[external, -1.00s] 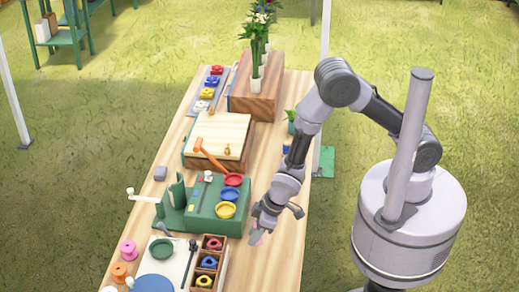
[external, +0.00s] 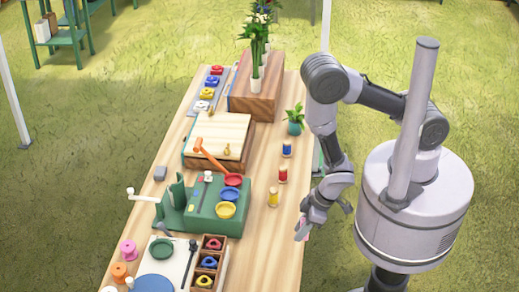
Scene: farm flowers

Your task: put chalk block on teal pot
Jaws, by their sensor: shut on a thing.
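My gripper (external: 303,232) is at the right edge of the table, near its front half. It is shut on a small pinkish piece (external: 307,238), likely the chalk block; the fingers hide most of it. The teal pot (external: 294,128) stands upright near the table's right edge, farther back, with a leafy green plant in it. My gripper is well apart from the pot, in front of it.
Blue, red and yellow spools (external: 283,173) stand in a row between the pot and my gripper. A green stand with coloured dishes (external: 227,210) is to the left. A wooden box (external: 217,140) lies left of the pot. Bare tabletop (external: 265,235) lies left of my gripper.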

